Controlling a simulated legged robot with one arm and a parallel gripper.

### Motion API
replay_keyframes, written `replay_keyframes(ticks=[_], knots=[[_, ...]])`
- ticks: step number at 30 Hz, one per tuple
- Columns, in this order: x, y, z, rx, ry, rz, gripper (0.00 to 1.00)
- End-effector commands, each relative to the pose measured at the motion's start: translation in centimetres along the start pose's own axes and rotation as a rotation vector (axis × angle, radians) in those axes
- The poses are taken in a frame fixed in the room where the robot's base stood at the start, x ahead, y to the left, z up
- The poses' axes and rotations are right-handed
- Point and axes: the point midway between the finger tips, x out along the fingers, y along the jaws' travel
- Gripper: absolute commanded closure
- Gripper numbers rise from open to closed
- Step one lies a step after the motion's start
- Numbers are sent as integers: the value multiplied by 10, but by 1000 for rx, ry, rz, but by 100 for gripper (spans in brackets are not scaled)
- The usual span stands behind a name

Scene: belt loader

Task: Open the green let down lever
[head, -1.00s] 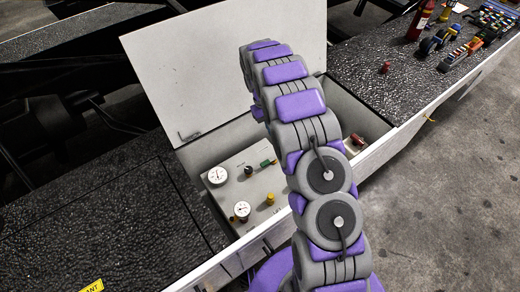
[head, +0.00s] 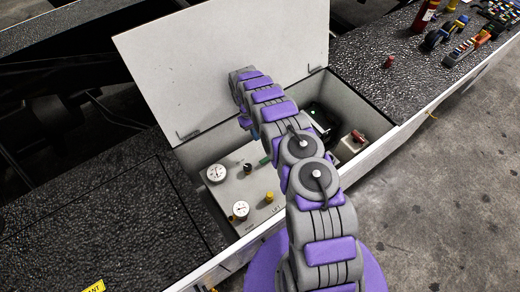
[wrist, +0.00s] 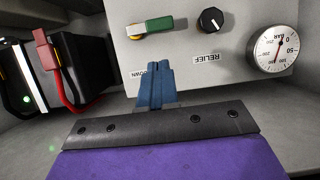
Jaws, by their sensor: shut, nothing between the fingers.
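The green lever (wrist: 150,27) sits on the upper part of a grey control panel (wrist: 215,70) in the wrist view. It lies nearly level across its mount, with a pale end at the left. A label reading DOWN is below it. My gripper (wrist: 160,66), with blue fingers together, is shut and empty just below the lever, apart from it in the picture. Whether the tips touch the panel I cannot tell.
A black RELIEF knob (wrist: 210,20) and a gauge (wrist: 272,48) are right of the lever.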

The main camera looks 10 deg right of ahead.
Motion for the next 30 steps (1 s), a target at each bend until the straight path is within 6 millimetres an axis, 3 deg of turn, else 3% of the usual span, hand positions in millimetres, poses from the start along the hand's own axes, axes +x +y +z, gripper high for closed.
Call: replay_keyframes(ticks=[11, 17, 30], knots=[[1, 0, 0, 0, -1, 0, 100], [12, 0, 0, 0, -4, -1, 100], [83, 0, 0, 0, -5, -1, 100]])
